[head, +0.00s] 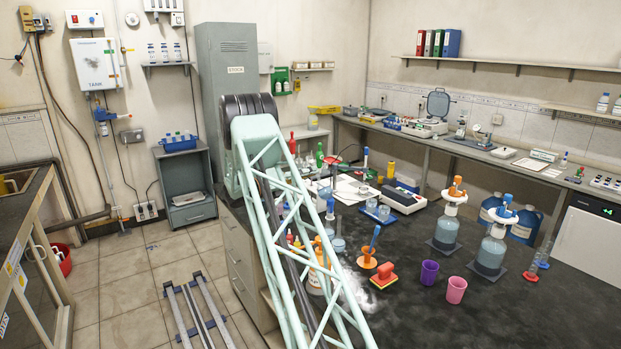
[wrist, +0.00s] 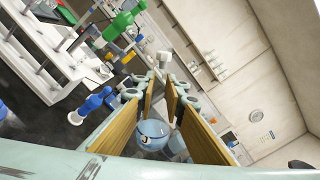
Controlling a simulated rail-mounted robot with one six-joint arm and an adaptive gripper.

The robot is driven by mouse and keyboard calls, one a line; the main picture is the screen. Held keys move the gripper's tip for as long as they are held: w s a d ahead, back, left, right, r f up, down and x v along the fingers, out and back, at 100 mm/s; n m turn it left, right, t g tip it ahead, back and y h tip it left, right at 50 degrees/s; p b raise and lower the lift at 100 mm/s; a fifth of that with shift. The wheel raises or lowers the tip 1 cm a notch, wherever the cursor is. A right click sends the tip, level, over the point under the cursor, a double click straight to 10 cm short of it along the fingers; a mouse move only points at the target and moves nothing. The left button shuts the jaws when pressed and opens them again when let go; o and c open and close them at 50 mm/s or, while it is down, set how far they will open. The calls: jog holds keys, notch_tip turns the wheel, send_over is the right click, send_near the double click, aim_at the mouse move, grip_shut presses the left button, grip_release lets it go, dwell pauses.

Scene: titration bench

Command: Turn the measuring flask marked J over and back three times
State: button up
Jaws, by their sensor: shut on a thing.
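My gripper (wrist: 163,98) shows in the wrist view, with brown-lined jaws shut on a glass measuring flask (wrist: 153,133). The flask's round bulb holds pale blue liquid and bears a small dark mark that I cannot read. A pale stopper-like top (wrist: 164,58) shows beyond the fingertips, in line with the jaws; I cannot tell for sure that it belongs to the flask. The wrist view is strongly tilted against the room. In the head view my lattice arm crosses the middle, and I cannot make out the gripper or held flask there.
On the dark bench stand a purple cup (head: 429,272), a pink cup (head: 456,290), a red-orange block (head: 383,274) and two large orange-topped bottles (head: 446,232) (head: 490,252). A green clamp-like part (wrist: 122,22) and a blue-topped item (wrist: 90,104) show left of the jaws.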

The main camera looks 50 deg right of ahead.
jog(key=m+b, duration=0.8)
jog(key=b, duration=0.1)
dwell(0.6)
jog(key=shift+a+m+b, duration=0.1)
jog(key=shift+m+b, duration=0.3)
jog(key=shift+b, duration=0.1)
dwell(0.7)
